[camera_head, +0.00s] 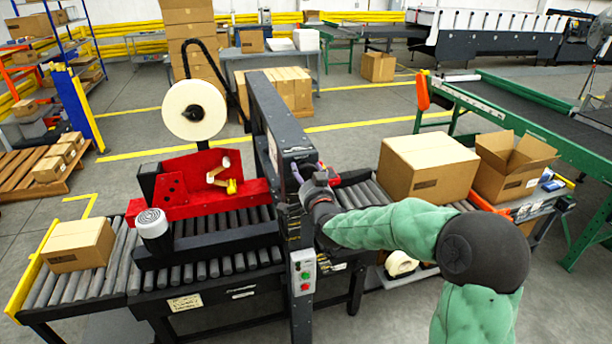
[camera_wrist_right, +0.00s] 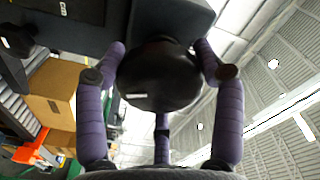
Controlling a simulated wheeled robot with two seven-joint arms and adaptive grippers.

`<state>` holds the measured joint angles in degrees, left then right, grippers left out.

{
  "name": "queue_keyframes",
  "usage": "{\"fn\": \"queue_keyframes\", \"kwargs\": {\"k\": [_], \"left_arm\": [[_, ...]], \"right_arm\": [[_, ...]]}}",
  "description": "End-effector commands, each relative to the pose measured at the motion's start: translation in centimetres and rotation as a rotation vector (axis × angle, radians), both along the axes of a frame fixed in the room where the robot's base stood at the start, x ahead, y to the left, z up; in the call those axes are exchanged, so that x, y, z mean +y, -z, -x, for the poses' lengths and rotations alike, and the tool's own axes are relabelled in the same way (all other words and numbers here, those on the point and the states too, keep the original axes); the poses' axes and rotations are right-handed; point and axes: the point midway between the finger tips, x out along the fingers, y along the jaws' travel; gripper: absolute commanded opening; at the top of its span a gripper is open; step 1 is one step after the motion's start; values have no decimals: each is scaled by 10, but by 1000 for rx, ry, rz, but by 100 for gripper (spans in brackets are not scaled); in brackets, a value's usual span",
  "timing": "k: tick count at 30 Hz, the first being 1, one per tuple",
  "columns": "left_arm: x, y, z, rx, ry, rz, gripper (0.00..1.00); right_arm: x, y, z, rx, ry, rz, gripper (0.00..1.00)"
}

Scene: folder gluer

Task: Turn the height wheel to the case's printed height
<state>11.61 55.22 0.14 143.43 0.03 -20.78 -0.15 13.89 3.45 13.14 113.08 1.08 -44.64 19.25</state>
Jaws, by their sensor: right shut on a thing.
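My right gripper (camera_head: 308,176) reaches the top of the black upright post (camera_head: 272,130) of the case sealer. In the right wrist view its purple fingers (camera_wrist_right: 160,70) are closed around the black round height wheel (camera_wrist_right: 158,88), which has a small white mark. In the head view the wheel is mostly hidden by the gripper. A closed cardboard case (camera_head: 427,168) stands on the rollers right of the sealer; its printed height is too small to read. My left gripper is not in view.
The sealer has a red head (camera_head: 205,185), a tape roll (camera_head: 194,109) and a button box (camera_head: 303,272). An open carton (camera_head: 510,170) stands right of the case. Another carton (camera_head: 78,246) sits on the left rollers. A green-framed conveyor (camera_head: 530,120) runs at right.

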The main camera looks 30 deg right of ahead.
Motion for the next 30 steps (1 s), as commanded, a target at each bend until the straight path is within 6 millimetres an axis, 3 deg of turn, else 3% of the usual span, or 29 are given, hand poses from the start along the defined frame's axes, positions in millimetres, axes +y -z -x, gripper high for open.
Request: {"fn": "queue_keyframes", "kwargs": {"k": [1, 14, 30], "left_arm": [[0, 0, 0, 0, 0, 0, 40], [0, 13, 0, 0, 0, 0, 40], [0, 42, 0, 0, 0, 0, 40]], "right_arm": [[-4, -8, 0, -17, 8, 7, 36], [-4, -10, 0, 2, 10, 117, 36], [-2, -12, 0, 110, 13, 561, 36]]}}
